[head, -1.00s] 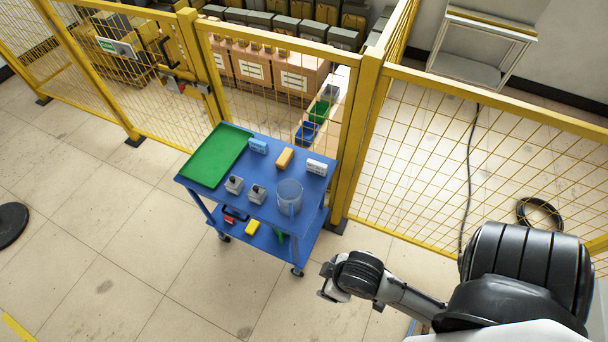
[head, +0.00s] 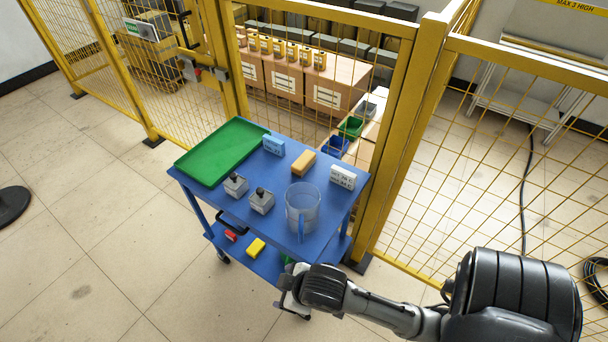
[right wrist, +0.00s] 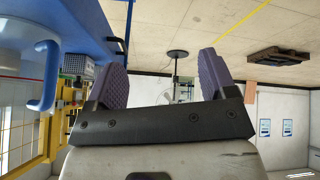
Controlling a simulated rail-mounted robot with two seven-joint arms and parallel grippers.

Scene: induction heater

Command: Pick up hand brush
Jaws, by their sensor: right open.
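I cannot pick out a hand brush with certainty. On the lower shelf of the blue trolley (head: 335,225) lie a red item (head: 231,236), a yellow item (head: 256,247) and a small green item (head: 289,259); the green one is mostly hidden by the trolley top and my right arm. My right gripper (head: 286,300) is at the trolley's near right corner, low beside the lower shelf. In the right wrist view its two purple-padded fingers (right wrist: 163,80) are wide apart with nothing between them. My left gripper is not in view.
The trolley top holds a green tray (head: 220,152), a blue box (head: 274,146), an orange block (head: 303,162), a white box (head: 342,177), two grey pieces with dark knobs (head: 261,201) and a clear jug (head: 303,207). Yellow fencing (head: 405,130) stands close behind.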

